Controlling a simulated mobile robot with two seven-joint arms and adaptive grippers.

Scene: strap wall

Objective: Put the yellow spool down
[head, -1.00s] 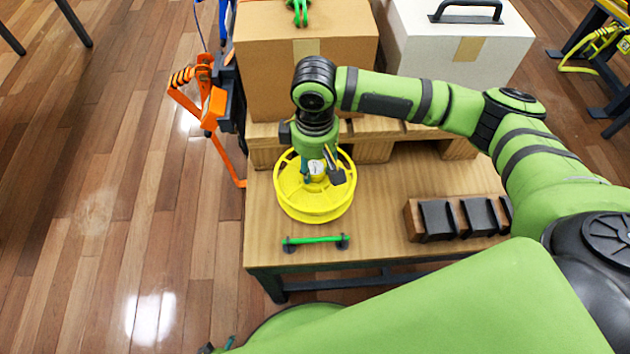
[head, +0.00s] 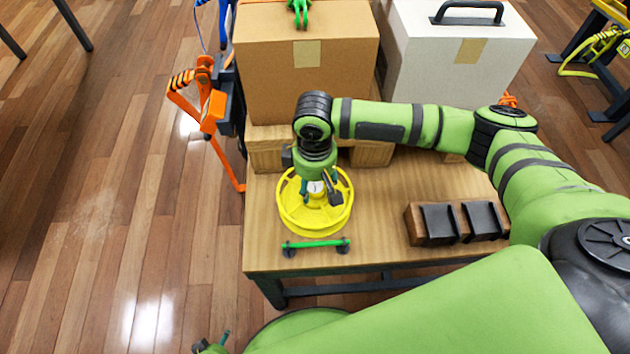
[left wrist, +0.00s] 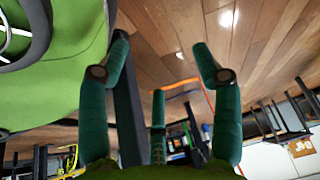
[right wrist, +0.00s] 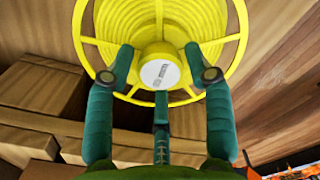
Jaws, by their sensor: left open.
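The yellow spool (head: 314,228) is at the left part of the wooden table (head: 375,220), flange facing up, just behind a green bar. My right gripper (head: 318,188) points down at its hub. In the right wrist view the fingers (right wrist: 158,62) stand on both sides of the spool's hub (right wrist: 158,48), which carries a white label, and appear closed on it. The spool is at or very near the tabletop; whether its underside touches cannot be told. My left gripper (left wrist: 160,70) is open and empty over the floor, and barely shows at the head view's bottom edge (head: 215,344).
The green bar with dark ends (head: 315,244) lies close in front of the spool. A wooden block with black pads (head: 440,225) is to the right. A cardboard box (head: 305,70) and white case (head: 450,60) stand behind. An orange strap frame (head: 213,110) is at the left.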

